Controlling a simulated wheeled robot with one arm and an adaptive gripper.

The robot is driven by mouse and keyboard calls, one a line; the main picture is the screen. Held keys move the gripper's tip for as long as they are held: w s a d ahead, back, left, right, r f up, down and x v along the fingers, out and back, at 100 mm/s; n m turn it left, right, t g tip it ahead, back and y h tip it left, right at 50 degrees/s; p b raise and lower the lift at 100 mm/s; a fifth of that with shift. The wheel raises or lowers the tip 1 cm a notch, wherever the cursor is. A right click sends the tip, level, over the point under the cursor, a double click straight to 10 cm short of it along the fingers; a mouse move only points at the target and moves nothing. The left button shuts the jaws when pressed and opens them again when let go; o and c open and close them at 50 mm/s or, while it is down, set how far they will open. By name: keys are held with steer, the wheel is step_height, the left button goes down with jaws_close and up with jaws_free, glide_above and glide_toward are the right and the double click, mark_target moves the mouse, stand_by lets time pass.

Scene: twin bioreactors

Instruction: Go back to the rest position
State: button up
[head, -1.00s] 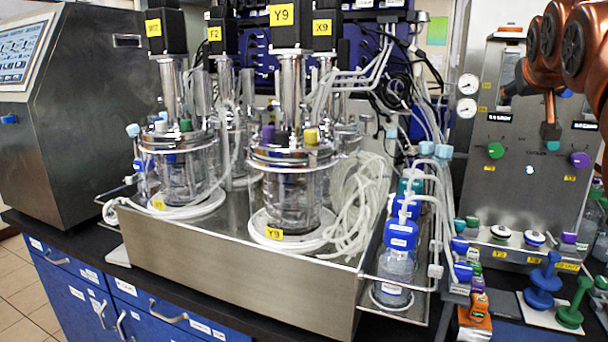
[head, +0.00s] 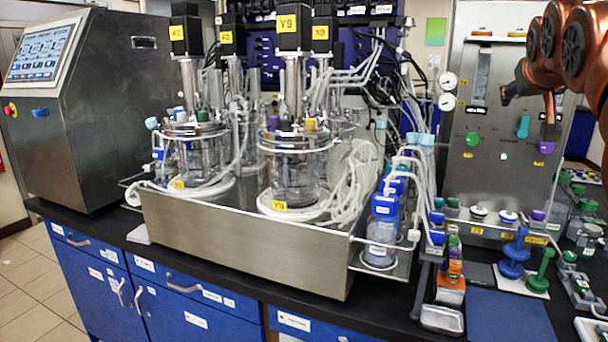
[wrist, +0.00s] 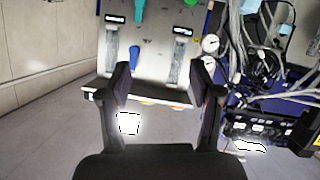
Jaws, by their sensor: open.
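My copper-coloured arm (head: 578,50) hangs at the upper right of the head view, in front of the steel gas panel (head: 490,130). My gripper's fingers are hard to make out in the head view. In the wrist view my gripper (wrist: 163,88) is open, with its two dark fingers apart and nothing between them. Beyond the fingers the wrist view shows the panel (wrist: 158,68) with its knobs and flow tubes, tilted in the picture.
Glass bioreactor vessels (head: 296,165) stand in a steel tray (head: 240,250) on the black bench with blue drawers (head: 200,310). A steel console (head: 100,120) is at left. Blue-capped bottles (head: 382,225), a blue mat (head: 510,318) and green and blue stands (head: 514,255) crowd the right side.

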steer(key=s+a+f+n+g+y, duration=0.1)
steer(key=s+a+f+g, duration=0.2)
steer(key=f, duration=0.5)
steer(key=s+a+f+g+y, duration=0.1)
steer(key=s+a+f+y, duration=0.15)
steer(key=a+f, duration=0.4)
steer(key=s+a+f+n+g+y, duration=0.1)
steer(key=s+a+f+g, duration=0.2)
steer(key=f, duration=0.7)
steer(key=s+a+f+g+y, duration=0.15)
steer(key=s+a+f, duration=0.25)
steer(key=s+f, duration=0.45)
steer(key=s+a+f+n+g, duration=0.1)
steer(key=s+a+f+g, duration=0.35)
steer(key=s, duration=0.75)
steer(key=s+a+f+g, duration=0.1)
steer(key=s+a+f, duration=0.1)
steer(key=s+f, duration=0.75)
step_height(320, 180, down, 10)
steer(key=w+b, duration=0.2)
steer(key=b, duration=0.8)
step_height(320, 180, up, 23)
steer(key=s+p, duration=0.1)
steer(key=p, duration=2)
steer(key=shift+s+f, duration=0.15)
steer(key=shift+f, duration=0.05)
steer(key=shift+f, duration=0.1)
steer(key=shift+c, duration=0.2)
